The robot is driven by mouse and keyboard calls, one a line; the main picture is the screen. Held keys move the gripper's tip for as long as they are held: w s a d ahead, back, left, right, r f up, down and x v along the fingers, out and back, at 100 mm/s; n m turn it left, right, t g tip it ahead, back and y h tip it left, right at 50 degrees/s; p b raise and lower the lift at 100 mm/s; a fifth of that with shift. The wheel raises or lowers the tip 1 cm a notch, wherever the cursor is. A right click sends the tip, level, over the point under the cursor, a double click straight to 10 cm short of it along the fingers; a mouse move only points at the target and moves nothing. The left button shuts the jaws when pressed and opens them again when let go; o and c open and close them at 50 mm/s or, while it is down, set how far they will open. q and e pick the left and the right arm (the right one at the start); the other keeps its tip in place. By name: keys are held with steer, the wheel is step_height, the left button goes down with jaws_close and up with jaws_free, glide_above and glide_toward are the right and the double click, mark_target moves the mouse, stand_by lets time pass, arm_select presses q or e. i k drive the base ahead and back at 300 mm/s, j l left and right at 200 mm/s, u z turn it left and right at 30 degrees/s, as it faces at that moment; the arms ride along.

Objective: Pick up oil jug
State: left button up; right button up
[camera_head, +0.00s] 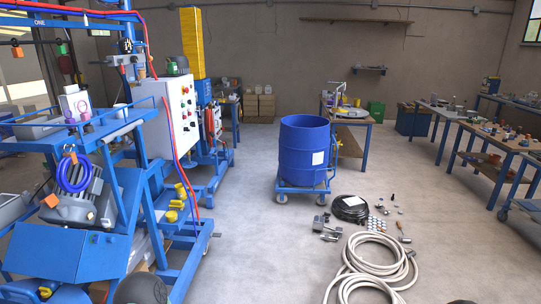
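A white jug-like container (75,103) with a pink and purple mark stands upright on top of the blue machine frame at the left. It looks like the oil jug, but its label is too small to read. Two small pale jugs (268,89) stand on cardboard boxes by the back wall, far off. No gripper of mine can be made out in the head view, and nothing is seen touching the white container.
The blue machine with a grey control cabinet (170,112) fills the left. A blue drum (304,150) stands on a wheeled dolly (303,190) in the middle. Coiled pale hose (372,262) and small parts lie on the floor. Workbenches (450,112) line the right.

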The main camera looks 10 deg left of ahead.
mark_target(180, 190)
steer(key=i+u, duration=0.2)
steer(key=i, duration=0.8)
steer(key=i+l+u, duration=0.2)
steer(key=i, duration=0.8)
steer(key=i+u, duration=0.35)
steer(key=i, duration=0.2)
steer(key=i+l+u, duration=0.2)
steer(key=i+u, duration=0.15)
steer(key=i, duration=0.15)
steer(key=i+l+u, duration=0.35)
steer(key=i, duration=0.15)
steer(key=i+l+u, duration=0.15)
steer(key=i+u, duration=0.35)
steer(key=i+l+u, duration=0.3)
steer(key=u, duration=0.15)
